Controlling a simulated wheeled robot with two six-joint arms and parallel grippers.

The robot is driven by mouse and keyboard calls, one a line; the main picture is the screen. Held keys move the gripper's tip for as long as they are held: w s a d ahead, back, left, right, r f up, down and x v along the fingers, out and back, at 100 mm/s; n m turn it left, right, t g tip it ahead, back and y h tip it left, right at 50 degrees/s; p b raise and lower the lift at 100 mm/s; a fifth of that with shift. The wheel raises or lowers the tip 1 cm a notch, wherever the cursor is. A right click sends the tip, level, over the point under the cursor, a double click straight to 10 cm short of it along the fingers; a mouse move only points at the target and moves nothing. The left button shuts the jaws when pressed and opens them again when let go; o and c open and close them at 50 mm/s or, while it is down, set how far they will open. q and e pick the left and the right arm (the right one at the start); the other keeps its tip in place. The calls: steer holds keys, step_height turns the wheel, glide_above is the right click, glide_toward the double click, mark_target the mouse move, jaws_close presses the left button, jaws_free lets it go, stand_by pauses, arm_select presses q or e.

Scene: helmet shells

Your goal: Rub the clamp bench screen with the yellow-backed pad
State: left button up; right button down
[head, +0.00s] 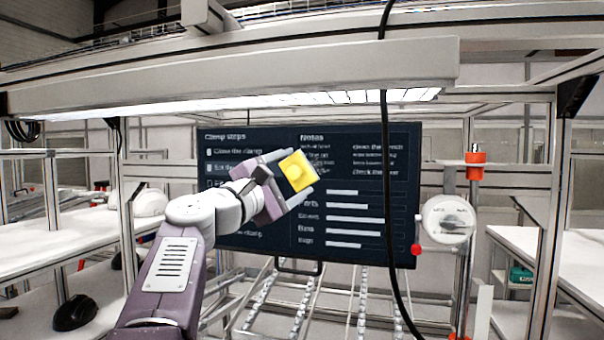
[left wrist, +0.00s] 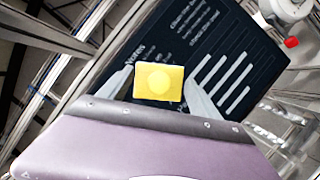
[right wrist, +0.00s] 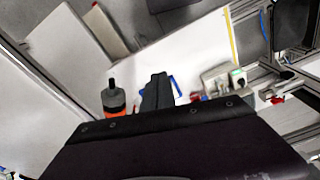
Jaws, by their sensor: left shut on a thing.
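The clamp bench screen (head: 350,255) is a dark upright panel with white text and bars, in the middle of the head view. It also shows tilted in the left wrist view (left wrist: 205,50). My left gripper (head: 301,178) is shut on the yellow-backed pad (head: 297,171), in front of the screen's middle. In the left wrist view the pad (left wrist: 158,82) sits between the two fingers, its yellow back toward me. The pad's far face is hidden, and I cannot tell whether it touches the screen. My right gripper (right wrist: 157,92) shows only in the right wrist view, its fingers together and empty.
A black cable (head: 386,150) hangs in front of the screen. A round white dial (head: 448,220) and a red knob (head: 416,250) are at its right edge. A lit beam (head: 240,85) crosses above. A dark bottle with an orange band (right wrist: 113,98) stands near my right gripper.

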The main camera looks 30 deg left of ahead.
arm_select(q)
steer(key=w, duration=0.1)
steer(key=w+p, duration=0.1)
steer(key=w+a+r, duration=0.1)
steer(key=shift+w, duration=0.4)
steer(key=shift+w+a+p, duration=0.1)
steer(key=shift+w+p, duration=0.35)
steer(key=shift+w, duration=0.15)
steer(key=shift+w+a+p, duration=0.25)
steer(key=shift+w+p, duration=0.15)
steer(key=shift+w, duration=0.6)
steer(key=shift+d, duration=0.1)
steer(key=shift+w+d+b, duration=0.2)
steer(key=shift+d, duration=0.75)
steer(key=shift+w+d+b, duration=0.15)
steer(key=shift+w+d, duration=0.05)
steer(key=shift+d, duration=0.75)
steer(key=a, duration=0.2)
steer(key=s+a, duration=0.1)
steer(key=a, duration=0.1)
